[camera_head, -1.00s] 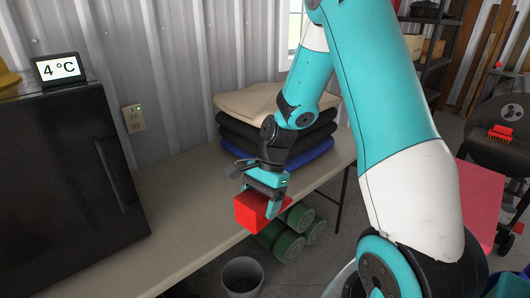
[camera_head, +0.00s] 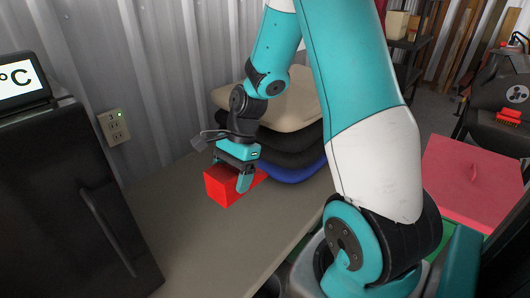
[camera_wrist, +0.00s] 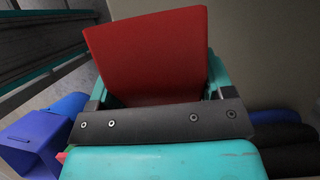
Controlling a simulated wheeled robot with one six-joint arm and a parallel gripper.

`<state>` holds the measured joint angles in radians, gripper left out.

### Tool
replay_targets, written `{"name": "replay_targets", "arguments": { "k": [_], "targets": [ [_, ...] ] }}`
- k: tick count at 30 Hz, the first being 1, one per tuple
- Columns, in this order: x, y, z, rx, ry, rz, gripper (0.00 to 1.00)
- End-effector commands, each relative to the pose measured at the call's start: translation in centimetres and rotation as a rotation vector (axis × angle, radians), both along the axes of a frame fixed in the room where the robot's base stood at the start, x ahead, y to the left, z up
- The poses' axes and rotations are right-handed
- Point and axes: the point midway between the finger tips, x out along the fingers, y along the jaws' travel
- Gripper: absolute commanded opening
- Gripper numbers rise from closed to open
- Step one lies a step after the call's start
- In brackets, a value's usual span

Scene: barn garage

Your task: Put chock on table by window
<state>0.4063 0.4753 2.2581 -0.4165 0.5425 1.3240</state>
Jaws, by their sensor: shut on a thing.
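The chock is a red block (camera_head: 222,187) held in my gripper (camera_head: 238,176). It also fills the upper middle of the wrist view (camera_wrist: 150,55), between the two fingers of my gripper (camera_wrist: 155,88). My gripper is shut on it. In the head view the red block is over the beige table (camera_head: 200,238) by the corrugated wall, in front of the folded stack. Whether its underside touches the tabletop cannot be told. The window is not visible in the current head view.
A stack of folded cloths (camera_head: 290,125), beige, black and blue, sits at the table's back. A pink-red lidded box (camera_head: 475,180) is at right. The table is clear between fridge and block.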

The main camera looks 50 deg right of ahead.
Motion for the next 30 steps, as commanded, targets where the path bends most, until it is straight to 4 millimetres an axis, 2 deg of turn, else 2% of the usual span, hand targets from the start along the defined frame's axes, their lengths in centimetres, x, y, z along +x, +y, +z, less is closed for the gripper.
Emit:
{"name": "replay_targets", "arguments": {
  "k": [2,5,18,22,27,30],
  "targets": [
    [0.0,0.0,-0.4,0.001,0.001,0.000,0.32],
    [-0.1,0.1,-1.9,0.003,0.004,0.002,0.32],
    [-0.1,0.1,-13.2,0.002,0.005,0.000,0.32],
    [-0.1,0.0,-15.3,0.001,0.003,0.001,0.32],
    [0.0,0.0,-16.5,0.001,0.001,0.001,0.32],
    [-0.1,0.0,-17.9,0.001,0.002,0.000,0.32]
  ]
}}
